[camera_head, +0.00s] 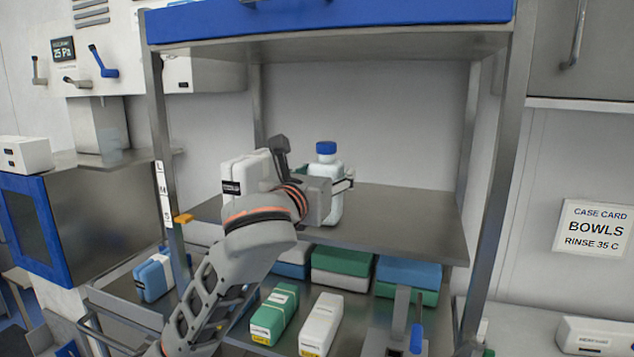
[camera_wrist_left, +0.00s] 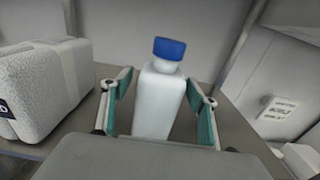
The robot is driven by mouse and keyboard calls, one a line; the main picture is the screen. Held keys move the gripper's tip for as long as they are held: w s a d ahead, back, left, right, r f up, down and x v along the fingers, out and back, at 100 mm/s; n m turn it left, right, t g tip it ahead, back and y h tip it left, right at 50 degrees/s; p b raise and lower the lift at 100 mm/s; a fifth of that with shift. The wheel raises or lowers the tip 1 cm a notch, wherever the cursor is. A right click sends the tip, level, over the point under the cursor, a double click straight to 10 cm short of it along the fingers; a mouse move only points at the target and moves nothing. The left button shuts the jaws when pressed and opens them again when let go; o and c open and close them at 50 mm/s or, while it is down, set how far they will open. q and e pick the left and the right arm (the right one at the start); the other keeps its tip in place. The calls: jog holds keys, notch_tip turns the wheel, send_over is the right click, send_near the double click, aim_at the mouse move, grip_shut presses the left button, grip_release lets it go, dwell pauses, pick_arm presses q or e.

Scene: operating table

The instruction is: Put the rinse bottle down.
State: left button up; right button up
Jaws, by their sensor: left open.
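The rinse bottle (camera_head: 326,172) is white with a blue cap and stands upright on the upper metal shelf (camera_head: 410,220) of the rack. In the left wrist view the bottle (camera_wrist_left: 158,100) is between the two teal-padded fingers. My left gripper (camera_head: 345,183) is open around it, and the left wrist view shows the fingers (camera_wrist_left: 162,105) spread, with small gaps beside the bottle. The gripper hides the bottle's lower left side in the head view, and the bottle's base is hidden in the wrist view. My right gripper is in neither view.
A white wrapped pack (camera_head: 246,174) stands just left of the bottle on the same shelf. The shelf's right side is clear. Green, white and blue packs (camera_head: 341,262) fill the lower shelf. Metal posts (camera_head: 497,180) frame the rack, with a blue-fronted top board (camera_head: 330,22) above.

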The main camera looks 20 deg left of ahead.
pick_arm(q)
jog(key=s+b, duration=0.1)
jog(key=s, duration=1)
jog(key=shift+s+a, duration=0.15)
jog(key=shift+s, duration=0.25)
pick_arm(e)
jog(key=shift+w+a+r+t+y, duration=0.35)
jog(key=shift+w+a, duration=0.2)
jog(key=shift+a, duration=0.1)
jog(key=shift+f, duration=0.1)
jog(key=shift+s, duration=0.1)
